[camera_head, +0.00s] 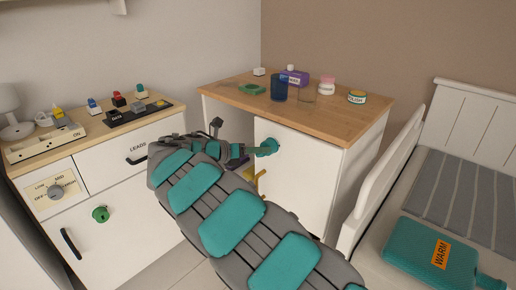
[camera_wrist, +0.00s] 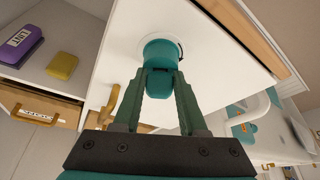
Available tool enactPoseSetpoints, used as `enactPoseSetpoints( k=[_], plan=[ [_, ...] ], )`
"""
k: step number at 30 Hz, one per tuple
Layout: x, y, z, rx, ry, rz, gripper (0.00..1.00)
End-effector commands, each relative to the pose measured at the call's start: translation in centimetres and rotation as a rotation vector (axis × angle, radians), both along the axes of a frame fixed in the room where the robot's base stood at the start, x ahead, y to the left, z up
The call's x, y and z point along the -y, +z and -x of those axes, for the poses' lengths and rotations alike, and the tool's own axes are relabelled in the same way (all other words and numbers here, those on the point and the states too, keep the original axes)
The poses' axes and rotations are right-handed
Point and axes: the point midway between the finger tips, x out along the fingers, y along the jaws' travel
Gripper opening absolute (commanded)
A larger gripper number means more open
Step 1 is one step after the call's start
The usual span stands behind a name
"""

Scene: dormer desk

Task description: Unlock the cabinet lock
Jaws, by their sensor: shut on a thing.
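The cabinet lock is a round teal knob (camera_head: 268,147) on the white cabinet door (camera_head: 295,175) under the wooden desk top. In the wrist view the teal knob (camera_wrist: 161,52) stands out from a pale round plate on the door. My gripper (camera_wrist: 159,80) is shut on the knob, with one finger on each side of it. In the head view my arm hides part of the desk front and most of my gripper. A brass door handle (camera_head: 255,182) sits below the knob, and it also shows in the wrist view (camera_wrist: 108,108).
An open shelf holds a purple box (camera_wrist: 20,42) and a yellow block (camera_wrist: 62,66), above a brass-handled drawer (camera_wrist: 35,108). Cups and jars stand on the desk top (camera_head: 345,120). A left cabinet has another green knob (camera_head: 100,214). A bed with a teal hot-water bottle (camera_head: 430,250) stands right.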

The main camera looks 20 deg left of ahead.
Motion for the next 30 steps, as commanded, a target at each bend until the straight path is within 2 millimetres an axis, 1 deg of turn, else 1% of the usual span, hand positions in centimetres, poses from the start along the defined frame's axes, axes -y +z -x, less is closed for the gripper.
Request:
enactPoseSetpoints(
  k=[3, 11, 13, 24, 27, 30],
  plan=[
    [0.08, -0.14, -0.08, -0.016, -0.002, 0.036, 0.00],
    [0.13, -0.10, -0.08, -0.018, -0.003, 0.041, 0.00],
    [0.09, -0.18, -0.09, -0.030, -0.003, 0.068, 0.00],
    [-0.28, -0.65, -0.23, -0.190, -0.001, 0.448, 0.00],
    [-0.25, -0.53, -0.23, -0.212, -0.001, 0.507, 0.00],
    [-0.20, -0.44, -0.21, -0.218, -0.003, 0.523, 0.00]
  ],
)
